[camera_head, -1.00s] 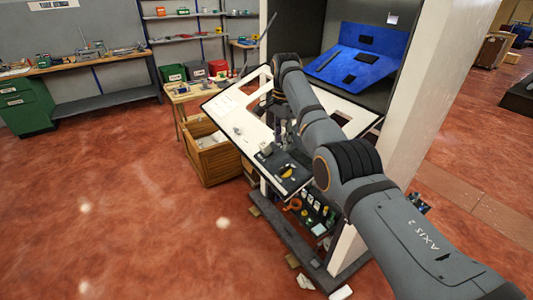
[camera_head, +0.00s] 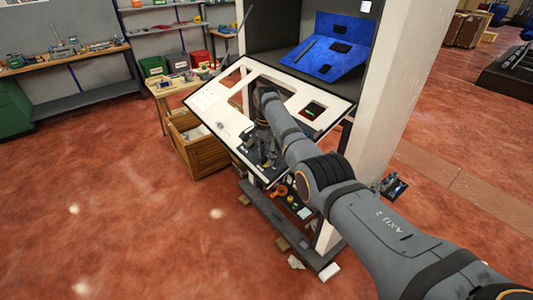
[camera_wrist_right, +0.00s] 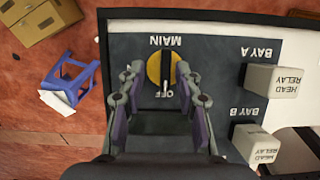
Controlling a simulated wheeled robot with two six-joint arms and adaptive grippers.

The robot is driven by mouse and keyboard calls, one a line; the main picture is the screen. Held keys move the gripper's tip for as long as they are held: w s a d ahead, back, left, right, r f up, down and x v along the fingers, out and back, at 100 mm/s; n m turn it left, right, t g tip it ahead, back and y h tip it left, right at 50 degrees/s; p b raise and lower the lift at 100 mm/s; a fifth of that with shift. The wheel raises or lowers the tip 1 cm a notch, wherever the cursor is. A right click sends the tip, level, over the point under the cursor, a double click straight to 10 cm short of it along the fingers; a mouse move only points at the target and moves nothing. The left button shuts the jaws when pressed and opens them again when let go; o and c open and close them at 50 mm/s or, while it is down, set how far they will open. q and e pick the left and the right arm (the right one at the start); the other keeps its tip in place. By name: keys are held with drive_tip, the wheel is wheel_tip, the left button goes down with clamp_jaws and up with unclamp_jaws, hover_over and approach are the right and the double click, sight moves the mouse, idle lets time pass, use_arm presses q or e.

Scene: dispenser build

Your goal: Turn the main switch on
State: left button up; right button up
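The main switch (camera_wrist_right: 154,69) is a round yellow dial with a black lever, on a dark plate of the tilted white panel (camera_head: 207,104). In the right wrist view its labels MAIN and OFF appear upside down, and the lever lies along the line toward OFF. My right gripper (camera_wrist_right: 163,78) is open, its two fingers apart on either side of the dial. I cannot tell whether they touch it. In the head view the right gripper (camera_head: 262,150) is small and dark over the panel's lower part and hides the switch. My left gripper is not in view.
Two white head relay blocks (camera_wrist_right: 274,80) (camera_wrist_right: 256,146) stand beside the switch, at BAY A and BAY B. A wooden crate (camera_head: 205,162) stands left of the panel. A white wall (camera_head: 385,110) rises right of it. Open red floor lies at the front left.

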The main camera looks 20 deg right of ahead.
drive_tip(key=shift+w+a+f, duration=0.15)
drive_tip(key=shift+w+a, duration=0.05)
drive_tip(key=shift+w, duration=0.1)
drive_tip(key=c, duration=0.4)
drive_tip(key=shift+c, duration=1.3)
clamp_jaws()
